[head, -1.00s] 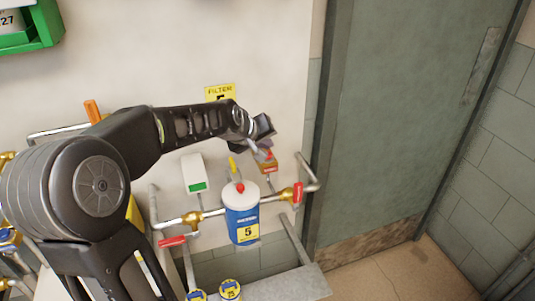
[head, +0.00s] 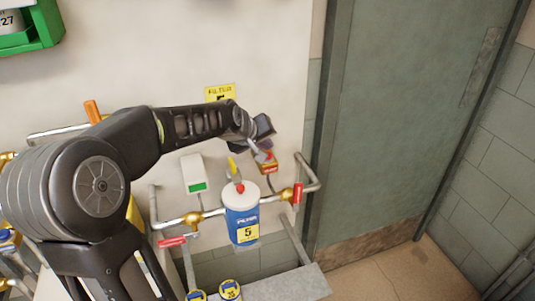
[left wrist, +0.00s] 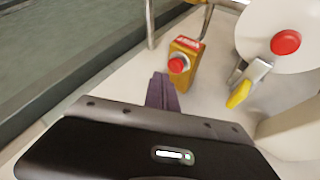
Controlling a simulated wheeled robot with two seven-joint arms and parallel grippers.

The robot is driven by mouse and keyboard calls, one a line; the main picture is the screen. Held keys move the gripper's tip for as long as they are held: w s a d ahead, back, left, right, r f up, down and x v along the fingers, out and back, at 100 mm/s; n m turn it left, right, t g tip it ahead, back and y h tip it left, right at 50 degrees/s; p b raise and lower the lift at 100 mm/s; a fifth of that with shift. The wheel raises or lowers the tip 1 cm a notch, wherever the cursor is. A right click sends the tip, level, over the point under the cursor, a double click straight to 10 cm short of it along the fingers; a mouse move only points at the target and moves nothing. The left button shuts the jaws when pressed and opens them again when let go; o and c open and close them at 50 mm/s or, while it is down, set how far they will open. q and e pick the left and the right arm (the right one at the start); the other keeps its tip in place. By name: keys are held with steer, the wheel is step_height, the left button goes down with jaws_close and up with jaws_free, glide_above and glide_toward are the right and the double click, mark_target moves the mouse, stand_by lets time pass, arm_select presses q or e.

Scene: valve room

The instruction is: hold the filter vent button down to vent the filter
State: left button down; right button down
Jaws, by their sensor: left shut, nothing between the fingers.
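The filter (head: 242,222) is a blue cylinder with a white lid and a yellow "5" label, under a yellow FILTER sign (head: 220,92). A red button (head: 239,188) sits on its lid; it also shows in the left wrist view (left wrist: 286,42). An orange box (head: 270,167) with a red button (left wrist: 178,65) is on the wall behind, to the right. My left gripper (left wrist: 162,92) is shut and empty, its fingertips pointing towards the orange box, apparently just short of it. In the head view the gripper partly covers this box. My right gripper is not in view.
A yellow-handled lever (left wrist: 240,94) stands beside the lid. A pipe with red-handled valves (head: 298,193) runs past the filter. A white box with a green panel (head: 194,174) is on the wall to the left. A grey door (head: 410,110) is at right.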

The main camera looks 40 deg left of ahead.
arm_select(q)
steer(key=shift+f, duration=0.15)
stand_by(0.4)
steer(key=shift+f+b, duration=0.3)
steer(key=shift+b, duration=0.15)
steer(key=shift+f+b, duration=0.5)
steer(key=shift+f, duration=0.1)
stand_by(0.6)
steer(key=shift+r, duration=0.1)
stand_by(2.2)
steer(key=shift+r+p, duration=0.8)
steer(key=shift+r, duration=0.15)
steer(key=shift+r, duration=0.1)
steer(key=shift+r+p, duration=1.9)
steer(key=shift+r, duration=0.55)
